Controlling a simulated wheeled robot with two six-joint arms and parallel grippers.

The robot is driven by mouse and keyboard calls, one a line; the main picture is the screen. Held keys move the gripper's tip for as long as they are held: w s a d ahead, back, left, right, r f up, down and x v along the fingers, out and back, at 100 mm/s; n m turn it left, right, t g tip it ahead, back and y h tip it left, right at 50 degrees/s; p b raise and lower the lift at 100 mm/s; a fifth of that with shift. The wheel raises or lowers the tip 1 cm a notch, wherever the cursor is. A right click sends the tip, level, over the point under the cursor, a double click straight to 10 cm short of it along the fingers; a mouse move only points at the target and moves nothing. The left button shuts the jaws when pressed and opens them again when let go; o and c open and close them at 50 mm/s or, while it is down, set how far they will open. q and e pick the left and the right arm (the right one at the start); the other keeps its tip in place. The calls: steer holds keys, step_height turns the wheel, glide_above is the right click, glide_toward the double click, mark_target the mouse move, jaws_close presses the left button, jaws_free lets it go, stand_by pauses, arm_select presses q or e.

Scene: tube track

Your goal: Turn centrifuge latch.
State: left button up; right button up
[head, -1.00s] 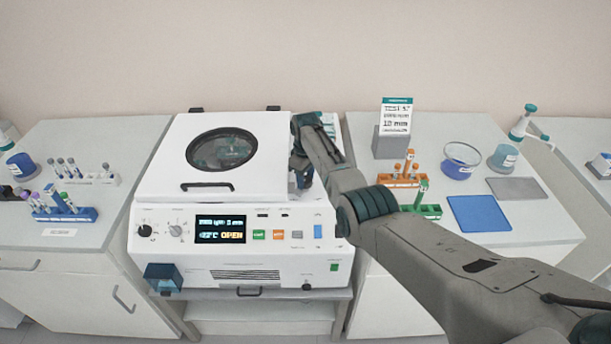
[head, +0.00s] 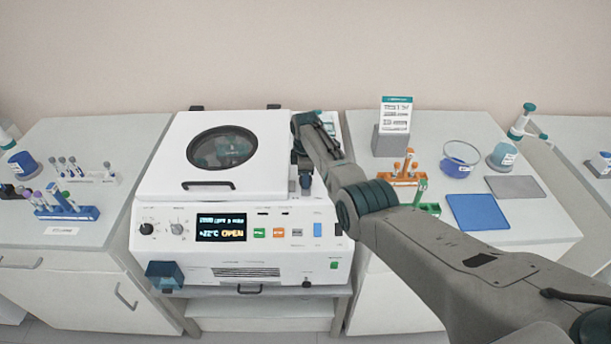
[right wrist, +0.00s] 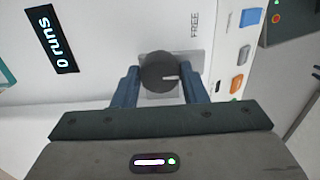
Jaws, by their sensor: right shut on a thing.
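The white centrifuge (head: 280,270) stands at the centre, its lid (head: 265,155) lying closed with a round dark window. Its display reads OPEN. The latch is a dark round knob (right wrist: 157,72) with a white pointer line, seen in the right wrist view on a grey plate beside the word FREE. The pointer line points right there. My right gripper (right wrist: 161,80) is shut on the knob, a blue finger on each side. In the head view my right gripper (head: 304,178) is at the lid's right side and hides the knob. My left gripper is not in view.
A display reading 0 runs (right wrist: 52,38) and coloured buttons are near the knob in the wrist view. Right bench: orange rack (head: 402,180), green rack (head: 430,209), glass bowl (head: 461,160), blue mat (head: 478,212). Left bench: blue tube rack (head: 65,213).

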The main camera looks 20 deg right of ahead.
steer(key=shift+w+r, duration=0.1)
steer(key=shift+r, duration=0.05)
steer(key=o, duration=1)
step_height(320, 180, up, 11)
steer(key=b, duration=0.2)
steer(key=shift+b, duration=0.4)
